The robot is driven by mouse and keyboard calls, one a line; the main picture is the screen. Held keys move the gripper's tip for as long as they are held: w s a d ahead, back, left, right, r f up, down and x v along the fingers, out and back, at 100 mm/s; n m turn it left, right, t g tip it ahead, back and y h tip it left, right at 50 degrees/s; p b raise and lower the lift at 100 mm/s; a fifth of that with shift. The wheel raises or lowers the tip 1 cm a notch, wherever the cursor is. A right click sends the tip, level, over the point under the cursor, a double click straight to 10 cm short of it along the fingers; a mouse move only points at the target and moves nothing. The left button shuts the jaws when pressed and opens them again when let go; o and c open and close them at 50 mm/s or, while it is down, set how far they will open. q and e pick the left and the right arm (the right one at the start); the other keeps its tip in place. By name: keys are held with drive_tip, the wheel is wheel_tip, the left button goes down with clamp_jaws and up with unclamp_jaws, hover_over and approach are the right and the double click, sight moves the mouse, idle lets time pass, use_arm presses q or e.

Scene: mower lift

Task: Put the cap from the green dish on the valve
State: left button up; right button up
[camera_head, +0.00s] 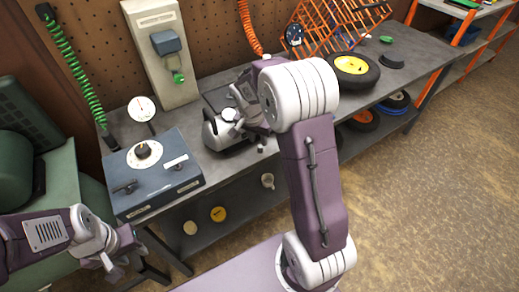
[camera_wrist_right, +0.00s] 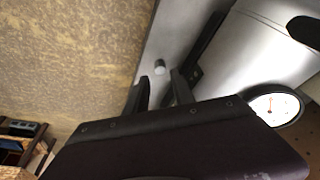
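A small green dish (camera_head: 386,40) sits far right on the bench; I cannot make out a cap in it. A small upright grey piece (camera_head: 261,148) stands near the bench's front edge; it also shows in the right wrist view (camera_wrist_right: 160,67) as a pale-topped stub. I cannot tell whether it is the valve or the cap.
The dial (camera_wrist_right: 272,104) is close to my right gripper. A wheel with a yellow rim (camera_head: 352,65), a black disc (camera_head: 391,61) and an orange rack (camera_head: 335,25) stand right along the bench. A grey control box (camera_head: 155,187) fills the left end.

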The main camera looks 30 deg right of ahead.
sight(260, 146)
drive_tip(key=x, duration=0.5)
drive_tip(key=shift+w+f, duration=0.15)
drive_tip(key=shift+f, duration=0.1)
clamp_jaws()
wheel_tip(260, 146, up, 4)
drive_tip(key=shift+f, duration=0.1)
drive_tip(key=s+d+r, duration=0.7)
drive_tip(key=s, duration=0.2)
drive_tip(key=shift+d+p, duration=0.3)
drive_tip(key=shift+p, duration=0.05)
